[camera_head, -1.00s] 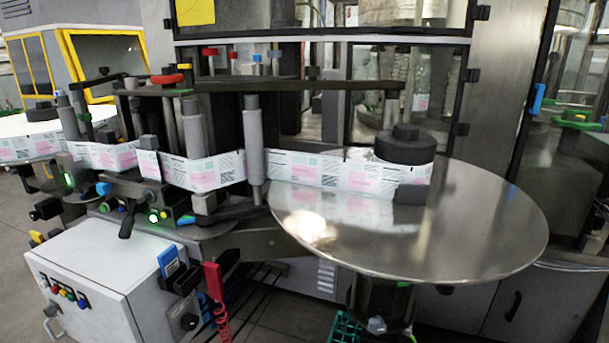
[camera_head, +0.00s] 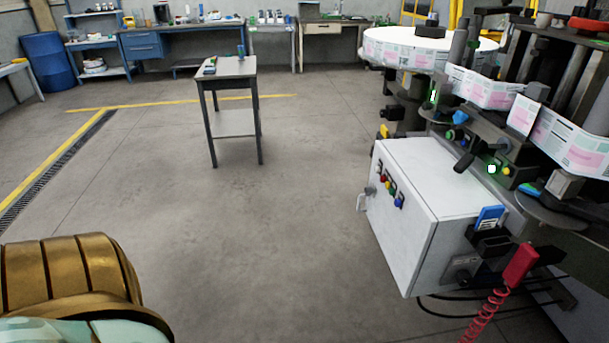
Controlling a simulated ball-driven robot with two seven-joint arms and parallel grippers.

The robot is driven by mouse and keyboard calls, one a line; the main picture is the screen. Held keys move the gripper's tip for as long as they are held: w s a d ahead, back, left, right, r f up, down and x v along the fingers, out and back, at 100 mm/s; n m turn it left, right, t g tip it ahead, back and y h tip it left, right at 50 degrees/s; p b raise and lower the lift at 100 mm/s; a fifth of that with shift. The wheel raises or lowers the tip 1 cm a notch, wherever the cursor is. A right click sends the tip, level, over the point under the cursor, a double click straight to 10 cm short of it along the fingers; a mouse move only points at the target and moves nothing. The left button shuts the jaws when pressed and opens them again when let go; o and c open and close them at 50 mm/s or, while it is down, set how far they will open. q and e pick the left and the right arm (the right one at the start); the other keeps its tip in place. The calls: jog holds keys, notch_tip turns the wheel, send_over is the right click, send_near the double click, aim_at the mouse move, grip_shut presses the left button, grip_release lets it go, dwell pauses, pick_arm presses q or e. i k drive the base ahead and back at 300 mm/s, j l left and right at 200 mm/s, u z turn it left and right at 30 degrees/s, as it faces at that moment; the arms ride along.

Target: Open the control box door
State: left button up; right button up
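The control box (camera_head: 430,200) is a white cabinet at the right of the view, below the labelling machine. Its left-facing side carries several coloured buttons (camera_head: 387,184) and a small grey handle (camera_head: 363,198). The door appears shut, though that side is seen at a steep angle. Neither of my grippers is in view. A gold and pale green part at the lower left looks like part of my own body.
The reel labeller (camera_head: 500,130) stands above and behind the box. A red tool (camera_head: 521,263) with a coiled cord hangs at the box's right. A small table (camera_head: 232,70) stands further back. The floor (camera_head: 270,230) left of the box is clear.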

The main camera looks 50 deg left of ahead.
aim_at(403, 233)
jog(key=u, duration=0.85)
